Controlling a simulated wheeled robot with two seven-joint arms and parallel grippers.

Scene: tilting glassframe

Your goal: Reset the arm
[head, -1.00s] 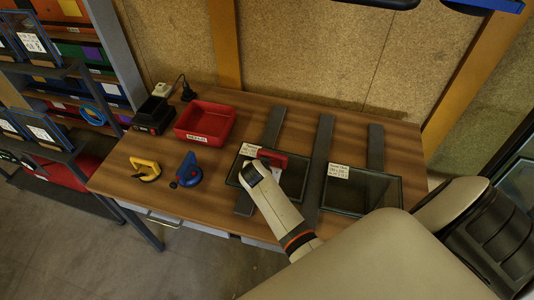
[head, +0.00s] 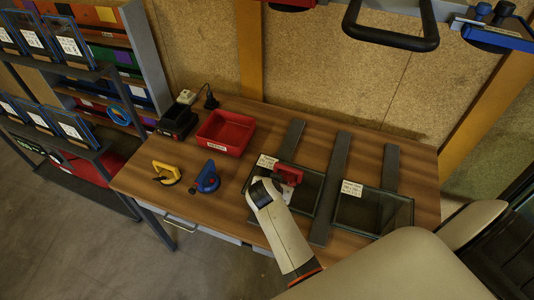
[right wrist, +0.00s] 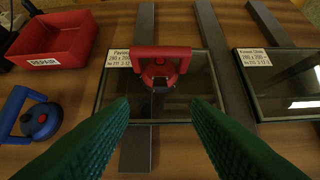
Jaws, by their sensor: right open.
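My right arm reaches in from the lower right in the head view, with its wrist over the table near the left glass pane (head: 312,187). In the right wrist view my right gripper (right wrist: 160,110) is open. Its two green fingers stand apart, with nothing held between them. A red suction lifter (right wrist: 160,68) rests on the left glass pane, beyond the fingertips; it also shows in the head view (head: 288,175). My left gripper is not in view.
The right glass pane (head: 378,215) lies on grey bars beside the left one. A red bin (head: 222,134), a blue suction lifter (head: 206,178) and a yellow suction lifter (head: 166,174) stand on the wooden table's left side. Racks with framed panes (head: 62,70) stand further left.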

